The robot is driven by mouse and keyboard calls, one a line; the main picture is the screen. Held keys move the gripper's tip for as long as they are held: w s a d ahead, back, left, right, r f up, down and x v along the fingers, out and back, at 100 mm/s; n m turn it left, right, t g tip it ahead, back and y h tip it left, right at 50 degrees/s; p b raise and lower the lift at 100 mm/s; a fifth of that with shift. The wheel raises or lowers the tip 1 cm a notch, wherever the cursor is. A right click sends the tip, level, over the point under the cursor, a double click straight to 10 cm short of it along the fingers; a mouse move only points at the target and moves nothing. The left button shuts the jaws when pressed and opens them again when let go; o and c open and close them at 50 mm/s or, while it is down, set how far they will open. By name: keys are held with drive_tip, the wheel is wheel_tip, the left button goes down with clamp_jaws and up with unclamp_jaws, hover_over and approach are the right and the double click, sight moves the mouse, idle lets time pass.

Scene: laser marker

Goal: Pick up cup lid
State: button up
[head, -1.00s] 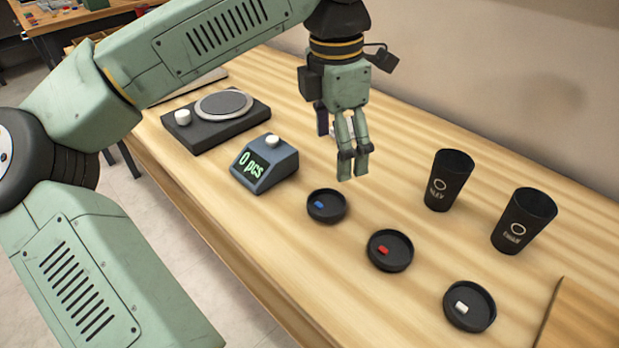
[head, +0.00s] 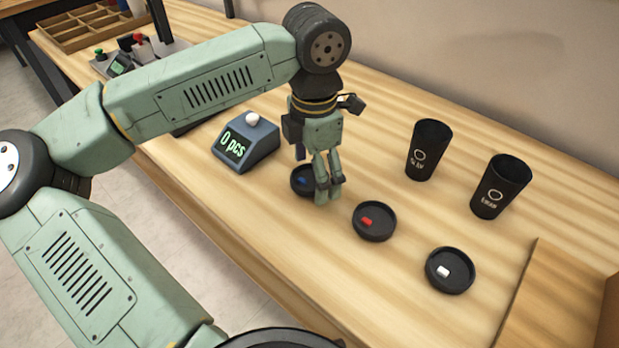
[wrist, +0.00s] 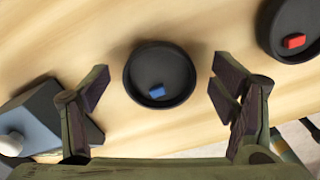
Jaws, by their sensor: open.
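Three round black cup lids lie on the wooden table in a row. The lid with a blue piece in it (wrist: 160,97) lies between my open fingers in the wrist view, apart from both. In the head view this lid (head: 299,191) is partly hidden behind my gripper (head: 327,192). The lid with a red piece (head: 374,234) is in the middle of the row and shows at the upper right of the wrist view (wrist: 280,50). The lid with a white piece (head: 455,285) is nearest the front right. My gripper is open, empty, pointing down above the blue-piece lid.
Two black cups (head: 428,150) (head: 499,187) stand upright behind the lids. A counter box reading "0 pcs" (head: 245,142) is left of my gripper. A wooden board (head: 560,290) is at the right. Bare table lies between lids and cups.

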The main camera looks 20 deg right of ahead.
drive_tip(key=shift+c, duration=0.5)
drive_tip(key=c, duration=1)
